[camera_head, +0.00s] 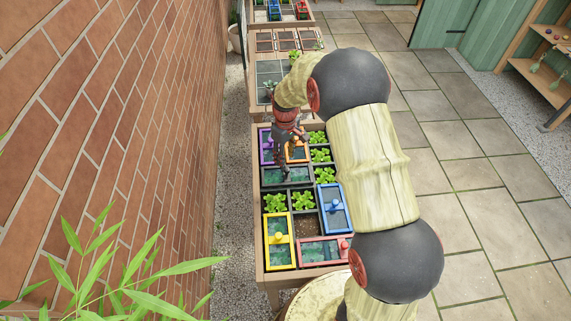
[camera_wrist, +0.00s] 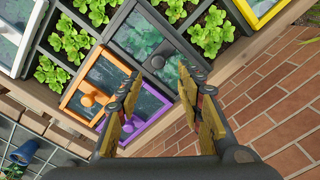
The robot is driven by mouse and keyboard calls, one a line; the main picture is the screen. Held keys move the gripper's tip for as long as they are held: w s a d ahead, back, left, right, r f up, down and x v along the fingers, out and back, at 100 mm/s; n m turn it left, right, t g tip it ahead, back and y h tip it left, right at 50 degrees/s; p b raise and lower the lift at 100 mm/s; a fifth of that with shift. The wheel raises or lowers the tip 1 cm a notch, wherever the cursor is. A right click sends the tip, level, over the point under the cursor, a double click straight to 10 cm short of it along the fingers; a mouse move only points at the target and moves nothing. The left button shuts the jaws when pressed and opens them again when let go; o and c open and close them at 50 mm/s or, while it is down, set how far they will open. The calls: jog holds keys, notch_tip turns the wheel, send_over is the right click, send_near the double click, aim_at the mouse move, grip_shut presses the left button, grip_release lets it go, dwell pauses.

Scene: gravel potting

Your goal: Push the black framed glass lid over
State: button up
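The black framed glass lid (camera_head: 300,175) lies flat across the planter in the head view, with plants showing dimly through its pane. In the wrist view the lid (camera_wrist: 151,37) is at the upper middle, just beyond my fingertips, and its near end is partly hidden by them. My gripper (camera_wrist: 160,84) is open and empty, its two fingers spread apart.
The orange lid (camera_wrist: 86,87) and purple lid (camera_wrist: 147,106) lie close beside it. A yellow lid (camera_head: 279,242), blue lid (camera_head: 334,210) and red lid (camera_head: 324,251) cover nearer cells. Open cells hold green plants (camera_head: 319,154). A brick wall (camera_head: 110,130) rises at the left.

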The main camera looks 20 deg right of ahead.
aim_at(286, 170)
notch_tip(286, 170, up, 6)
jog(key=shift+f, duration=0.25)
dwell(0.5)
jog(key=s+a+r+m+t, duration=0.2)
jog(key=s+a+r+m, duration=0.1)
jog(key=s+r, duration=0.8)
jog(key=s+a+r+m+t+b, duration=0.1)
jog(key=s+a+r+m+t, duration=0.1)
jog(key=s+r, duration=0.9)
jog(key=s+a+t, duration=0.1)
jog(key=s, duration=0.8)
jog(key=shift+r+m+t, duration=0.3)
jog(key=shift+r+m, duration=0.1)
